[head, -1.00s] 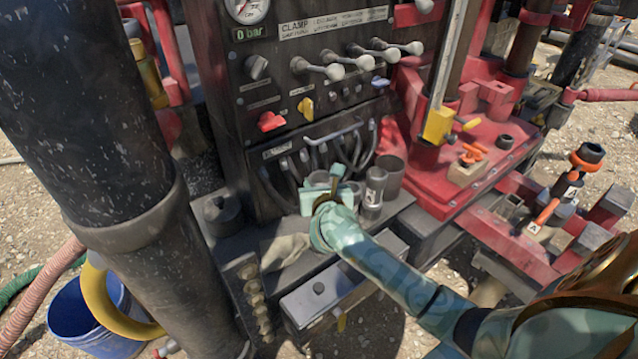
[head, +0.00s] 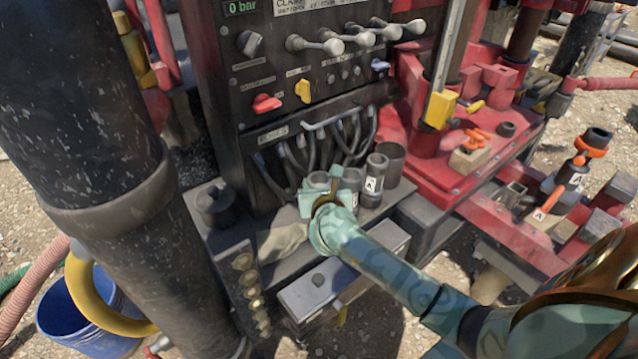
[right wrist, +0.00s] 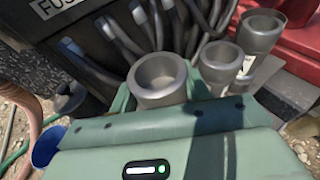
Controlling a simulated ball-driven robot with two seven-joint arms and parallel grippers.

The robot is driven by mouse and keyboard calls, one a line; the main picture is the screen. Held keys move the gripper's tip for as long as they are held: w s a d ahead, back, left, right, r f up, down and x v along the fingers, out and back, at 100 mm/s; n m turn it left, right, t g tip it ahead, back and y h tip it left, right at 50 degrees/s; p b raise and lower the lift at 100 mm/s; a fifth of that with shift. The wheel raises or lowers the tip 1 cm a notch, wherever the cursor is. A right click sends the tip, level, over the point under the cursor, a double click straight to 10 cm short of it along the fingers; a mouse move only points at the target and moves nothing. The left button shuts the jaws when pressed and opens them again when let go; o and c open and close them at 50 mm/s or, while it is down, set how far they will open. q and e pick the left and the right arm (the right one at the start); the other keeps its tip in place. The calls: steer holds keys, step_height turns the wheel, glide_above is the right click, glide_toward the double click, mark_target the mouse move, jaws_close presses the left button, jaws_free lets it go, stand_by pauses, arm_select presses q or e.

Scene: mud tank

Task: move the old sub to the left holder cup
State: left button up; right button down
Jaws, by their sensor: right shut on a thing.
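My right gripper (head: 325,200) is shut on a grey hollow steel cylinder (head: 318,180), which looks like the old sub. In the right wrist view the cylinder (right wrist: 160,82) stands upright between the jaws with its open top facing up. My gripper hides its lower part, so I cannot tell whether it sits in a cup. The left holder cup cannot be told apart for sure. My left gripper is not in view.
A black control panel with levers (head: 330,46) and hanging hoses rises close behind the gripper. A wider dark cup (head: 393,158) stands behind the labelled cylinder.

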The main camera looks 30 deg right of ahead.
steer(key=shift+f+b, duration=1.05)
steer(key=shift+f, duration=0.3)
steer(key=shift+f+b, duration=0.4)
steer(key=shift+f, duration=0.2)
steer(key=c, duration=0.6)
jaws_free()
steer(key=shift+s+f, duration=0.1)
steer(key=shift+f, duration=0.15)
steer(key=shift+s+a+r, duration=0.2)
steer(key=shift+s, duration=0.15)
steer(key=p+v, duration=0.3)
steer(key=v, duration=1.2)
steer(key=shift+s+a, duration=0.15)
steer(key=shift+r, duration=0.15)
